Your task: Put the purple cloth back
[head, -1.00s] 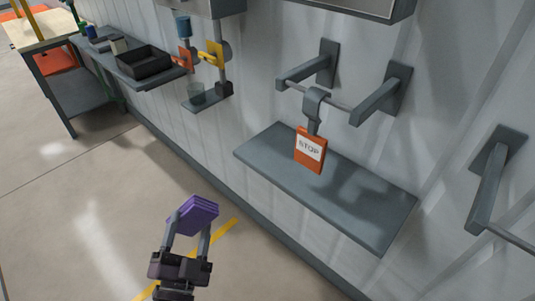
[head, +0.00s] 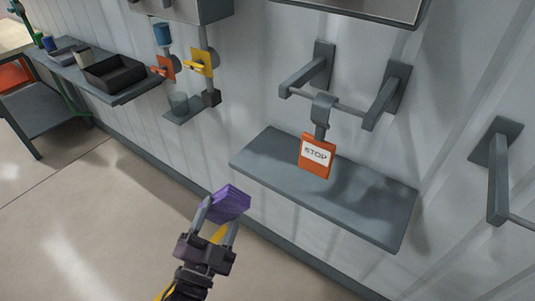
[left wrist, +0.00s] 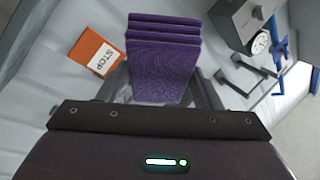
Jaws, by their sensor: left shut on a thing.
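The folded purple cloth (head: 229,203) is held between the fingers of my left gripper (head: 219,211), out in front of the wall and left of the grey wall shelf (head: 300,185). In the left wrist view the cloth (left wrist: 164,62) shows as stacked folds between the two fingers. My left gripper is shut on it. The cloth appears clear of the shelf. My right gripper is not in view.
An orange STOP tag (head: 317,157) hangs from a rail (head: 340,103) above the shelf. A black tray (head: 115,76) stands on a longer shelf at the left. Yellow (head: 202,62) and orange (head: 163,67) valve handles are on the wall between. The shelf top is bare.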

